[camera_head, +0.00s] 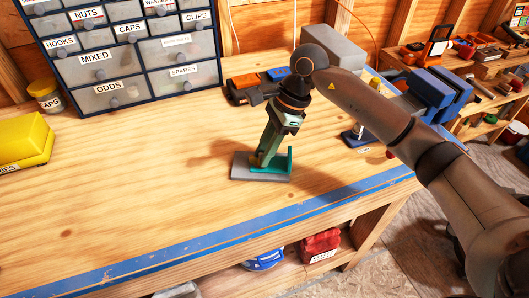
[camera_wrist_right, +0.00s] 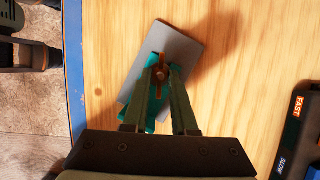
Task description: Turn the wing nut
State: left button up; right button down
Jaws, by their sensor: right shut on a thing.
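A grey flat plate (camera_head: 240,170) with a teal bracket (camera_head: 284,164) on it lies on the wooden bench near the front edge. In the right wrist view the plate (camera_wrist_right: 184,46) lies at a slant under the teal bracket (camera_wrist_right: 157,104). My right gripper (camera_head: 263,158) reaches down to the bracket from above, tilted. In the wrist view its fingers (camera_wrist_right: 160,74) close in on a small brownish wing nut (camera_wrist_right: 160,72) at the bracket. The fingers hide part of the wing nut. My left gripper is in neither view.
A drawer cabinet (camera_head: 130,45) stands at the back left, with a yellow case (camera_head: 22,140) and a jar (camera_head: 46,96) near it. An orange-and-black tool (camera_head: 250,90) lies behind my gripper. Blue blocky equipment (camera_head: 435,92) is at the right. The bench's left front is clear.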

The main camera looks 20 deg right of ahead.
jog(key=shift+s+m+t+b, duration=0.15)
jog(key=shift+m+t+b, duration=0.75)
jog(key=shift+m, duration=1.2)
jog(key=shift+h, duration=0.3)
jog(key=c, duration=0.7)
grip_release()
jog(key=b+v, duration=0.1)
jog(key=v, duration=1.1)
jog(key=shift+d+r, duration=0.15)
jog(key=shift+r, duration=0.15)
